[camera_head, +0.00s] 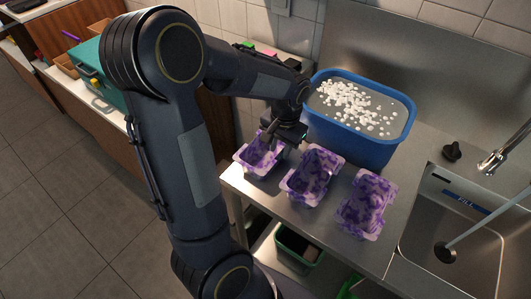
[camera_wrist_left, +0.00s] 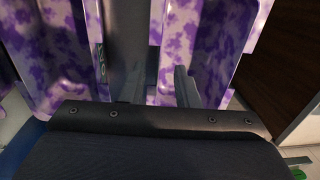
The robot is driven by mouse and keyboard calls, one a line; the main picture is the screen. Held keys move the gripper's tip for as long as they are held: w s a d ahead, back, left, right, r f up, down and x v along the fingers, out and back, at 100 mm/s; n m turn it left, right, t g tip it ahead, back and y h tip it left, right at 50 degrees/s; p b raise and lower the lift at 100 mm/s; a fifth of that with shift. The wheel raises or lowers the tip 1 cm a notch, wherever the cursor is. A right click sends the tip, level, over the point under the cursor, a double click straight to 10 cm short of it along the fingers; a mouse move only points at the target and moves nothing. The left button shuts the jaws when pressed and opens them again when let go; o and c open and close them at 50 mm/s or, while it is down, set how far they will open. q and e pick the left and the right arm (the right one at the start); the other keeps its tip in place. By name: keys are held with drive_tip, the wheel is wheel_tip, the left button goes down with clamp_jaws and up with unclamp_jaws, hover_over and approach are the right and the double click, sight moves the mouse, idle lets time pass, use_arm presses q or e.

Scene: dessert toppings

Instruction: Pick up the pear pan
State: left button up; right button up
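Three purple-and-white mottled pans stand in a row on the steel counter: a left one (camera_head: 254,158), a middle one (camera_head: 312,181) and a right one (camera_head: 367,208). No pear shows, and I cannot tell from looks which is the pear pan. My left gripper (camera_head: 273,134) is at the far right rim of the left pan, pointing down. In the left wrist view, the fingers (camera_wrist_left: 158,88) look apart, with a mottled pan wall (camera_wrist_left: 168,45) between them. Contact with the wall is unclear. Another mottled pan (camera_wrist_left: 55,55) shows at left there. My right gripper is not in view.
A blue tub (camera_head: 345,141) with white pieces (camera_head: 350,104) stands close behind the pans. A sink (camera_head: 450,255) with a faucet (camera_head: 495,160) is at the right. A black knob-like object (camera_head: 452,152) lies behind the sink. A green bin (camera_head: 297,247) sits below the counter.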

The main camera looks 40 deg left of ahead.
sight(279, 162)
use_arm(q)
drive_tip(key=shift+a+f, duration=0.1)
drive_tip(key=shift+f, duration=1.9)
clamp_jaws()
drive_tip(key=shift+r, duration=0.1)
